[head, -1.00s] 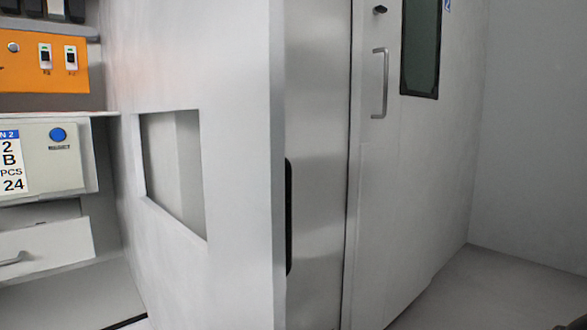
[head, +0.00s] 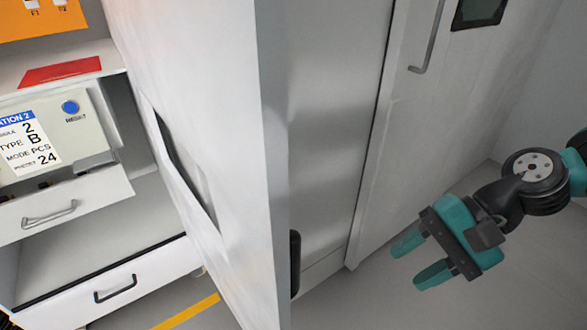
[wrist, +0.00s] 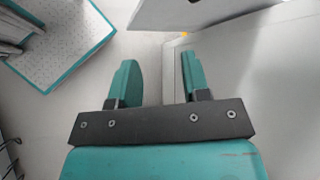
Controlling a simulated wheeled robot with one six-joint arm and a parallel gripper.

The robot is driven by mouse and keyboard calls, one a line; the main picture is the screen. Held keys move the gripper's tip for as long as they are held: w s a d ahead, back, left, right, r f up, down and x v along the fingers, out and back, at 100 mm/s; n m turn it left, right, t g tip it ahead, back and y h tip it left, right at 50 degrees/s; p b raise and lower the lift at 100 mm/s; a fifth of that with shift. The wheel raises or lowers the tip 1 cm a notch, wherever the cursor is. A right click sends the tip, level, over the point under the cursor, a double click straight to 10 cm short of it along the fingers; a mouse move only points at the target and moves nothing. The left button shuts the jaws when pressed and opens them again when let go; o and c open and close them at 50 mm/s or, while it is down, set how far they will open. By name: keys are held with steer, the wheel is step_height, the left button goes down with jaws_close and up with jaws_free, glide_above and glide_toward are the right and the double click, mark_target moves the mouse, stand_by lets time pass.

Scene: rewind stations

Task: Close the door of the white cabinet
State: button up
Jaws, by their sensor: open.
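A large white panel (head: 205,90) with a rectangular opening stands upright in the middle of the head view, its near edge toward me. A smooth grey-white face (head: 335,110) lies to its right, with a black vertical handle (head: 295,263) by that edge. These look like parts of the white cabinet; which part is the door is hard to tell. My gripper (head: 420,259) is open and empty to the right, apart from the panel, fingers pointing left. In the wrist view, my gripper (wrist: 160,75) has nothing between its fingers, and a pale flat surface (wrist: 265,85) lies beyond at right.
A station with a label and blue button (head: 70,107) and drawers (head: 110,285) stands at left. Another white door with a long handle (head: 428,38) and window is behind at right. The wrist view shows a teal-edged box (wrist: 60,35). Grey floor is clear around my gripper.

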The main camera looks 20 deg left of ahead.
step_height(320, 180, up, 8)
steer(key=w+a+m+y+p, duration=0.1)
steer(key=w+m+y+p, duration=0.15)
steer(key=m+p, duration=0.65)
steer(key=y+p, duration=0.2)
steer(key=p, duration=0.5)
glide_toward(294, 247)
steer(key=shift+m+h, duration=0.25)
steer(key=shift+m, duration=0.15)
steer(key=x, duration=0.7)
steer(key=w+x, duration=0.1)
steer(key=x, duration=0.2)
steer(key=shift+a+f, duration=0.2)
steer(key=shift+f, duration=0.3)
